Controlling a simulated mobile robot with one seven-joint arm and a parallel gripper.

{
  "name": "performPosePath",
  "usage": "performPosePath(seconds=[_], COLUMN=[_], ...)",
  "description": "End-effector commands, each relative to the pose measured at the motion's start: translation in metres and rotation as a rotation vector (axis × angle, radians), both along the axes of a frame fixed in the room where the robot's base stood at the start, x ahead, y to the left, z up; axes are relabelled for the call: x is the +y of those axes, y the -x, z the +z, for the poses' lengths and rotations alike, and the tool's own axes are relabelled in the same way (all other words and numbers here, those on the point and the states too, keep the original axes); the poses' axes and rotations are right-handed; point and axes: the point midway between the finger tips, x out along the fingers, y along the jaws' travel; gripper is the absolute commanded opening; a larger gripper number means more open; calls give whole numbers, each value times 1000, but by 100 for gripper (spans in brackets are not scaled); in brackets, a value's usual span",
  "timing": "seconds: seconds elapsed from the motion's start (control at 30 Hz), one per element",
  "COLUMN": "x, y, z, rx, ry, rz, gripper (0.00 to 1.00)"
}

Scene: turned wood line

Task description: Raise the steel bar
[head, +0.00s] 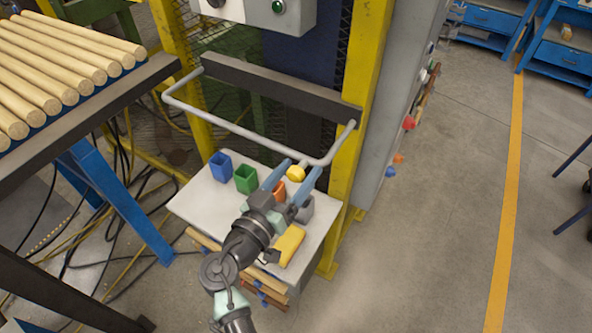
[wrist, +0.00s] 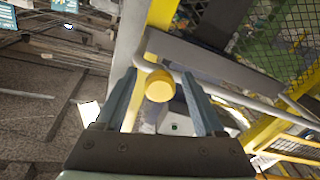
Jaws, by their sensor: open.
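The steel bar (head: 243,132) is a light grey U-shaped tube, hinged at both ends to a dark crossbeam on the yellow frame. It sticks out low in front of the opening, above the white table. My gripper (head: 299,167) is open, its two blue-grey fingers pointing at the bar near its right corner. In the wrist view, the bar (wrist: 240,100) runs behind the tips of my gripper (wrist: 158,74) and off to the lower right. A round yellow piece (wrist: 160,88) shows between the fingers; I cannot tell whether it touches them. Nothing is visibly gripped.
The white table (head: 205,203) holds a blue bin (head: 220,166), a green bin (head: 245,179), an orange piece and a yellow block (head: 290,245). Turned wood rods (head: 60,70) lie on a rack at left. Cables cover the floor below it. Open floor lies at right.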

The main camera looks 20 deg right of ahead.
Motion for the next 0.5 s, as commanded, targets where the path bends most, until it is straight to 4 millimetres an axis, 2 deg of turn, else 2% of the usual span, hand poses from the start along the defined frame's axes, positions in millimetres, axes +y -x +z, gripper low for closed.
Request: performPosePath(seconds=[0.17, 0.5], x=[0, 0], y=[0, 0], z=[0, 0], rx=[-1, -1], ry=[-1, -1], rz=[0, 0], gripper=[71, 12])
